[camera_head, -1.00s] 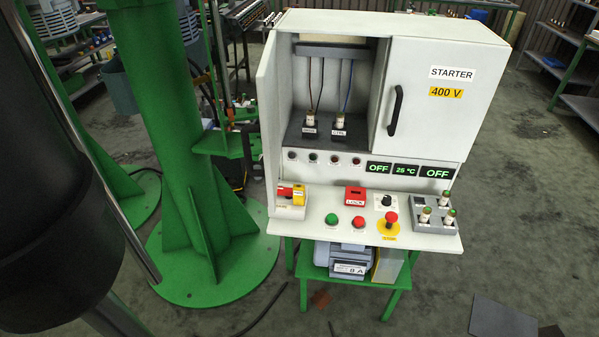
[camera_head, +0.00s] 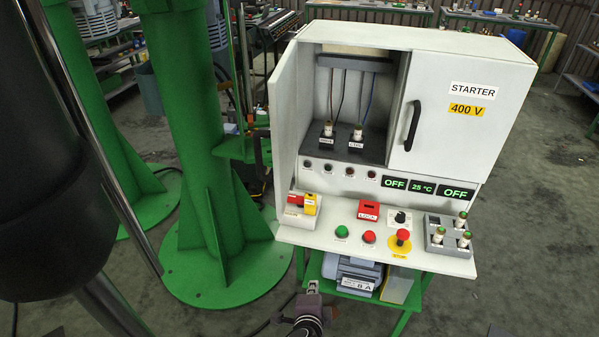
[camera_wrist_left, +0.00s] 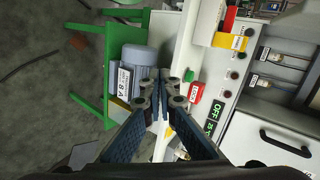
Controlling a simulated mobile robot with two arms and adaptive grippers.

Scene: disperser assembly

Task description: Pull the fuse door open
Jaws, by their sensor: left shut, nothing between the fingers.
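The white cabinet has a closed door (camera_head: 459,105) marked STARTER 400 V, with a black upright handle (camera_head: 412,125) near its left edge. The handle also shows at the lower right of the left wrist view (camera_wrist_left: 286,143). Left of this door, an open recess holds two fuses in dark holders (camera_head: 341,134). A white panel (camera_head: 287,115) stands out at the recess's left side. My left gripper (camera_head: 313,287) is low in front of the console, well below and left of the handle. Its fingers are shut and empty in the left wrist view (camera_wrist_left: 163,88). My right gripper is not visible.
The console shelf carries a red LOCK block (camera_head: 369,210), buttons, a red stop knob (camera_head: 403,236) and a grey fuse tray (camera_head: 451,236). A motor (camera_head: 352,274) sits underneath. A green column (camera_head: 205,130) stands left. The space before the closed door looks clear.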

